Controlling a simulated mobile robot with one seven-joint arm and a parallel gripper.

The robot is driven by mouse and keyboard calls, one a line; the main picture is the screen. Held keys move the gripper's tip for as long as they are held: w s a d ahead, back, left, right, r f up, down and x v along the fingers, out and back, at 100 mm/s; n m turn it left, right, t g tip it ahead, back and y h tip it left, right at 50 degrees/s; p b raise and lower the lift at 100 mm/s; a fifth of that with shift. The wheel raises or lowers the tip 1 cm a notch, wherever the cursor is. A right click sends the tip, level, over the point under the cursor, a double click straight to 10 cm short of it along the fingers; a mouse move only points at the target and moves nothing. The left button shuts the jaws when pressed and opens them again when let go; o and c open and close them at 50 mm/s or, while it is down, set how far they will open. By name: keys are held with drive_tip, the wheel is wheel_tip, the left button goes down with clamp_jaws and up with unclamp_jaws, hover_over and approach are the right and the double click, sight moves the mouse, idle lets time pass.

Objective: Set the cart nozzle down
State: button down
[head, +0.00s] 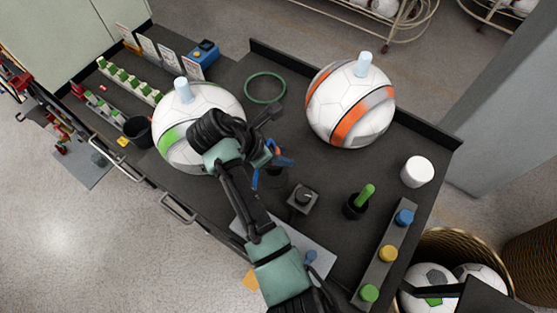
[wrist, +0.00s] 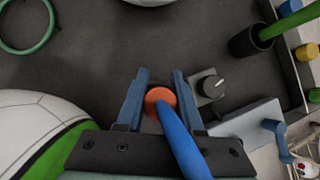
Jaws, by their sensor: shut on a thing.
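The cart nozzle, as I take it, is a blue piece (wrist: 183,140) with an orange round end (wrist: 158,99). It lies between the two fingers of my gripper (wrist: 160,88), which is shut on it. In the head view my gripper (head: 273,157) is over the dark cart top (head: 237,111), just right of the green-and-white ball (head: 218,101). The nozzle's lower end is largely hidden there.
A dial box (head: 303,198) and a grey plate (head: 322,248) are close by. An orange-and-white ball (head: 348,108), green ring (head: 265,87), white cylinder (head: 417,171), green stick in a black cup (head: 362,199) and knob strip (head: 377,270) surround it.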

wheel_tip(320, 180, down, 6)
drive_tip(key=shift+p, duration=0.35)
drive_tip(key=shift+w+f, duration=0.15)
drive_tip(key=c, duration=0.5)
unclamp_jaws()
drive_tip(key=shift+c, duration=0.2)
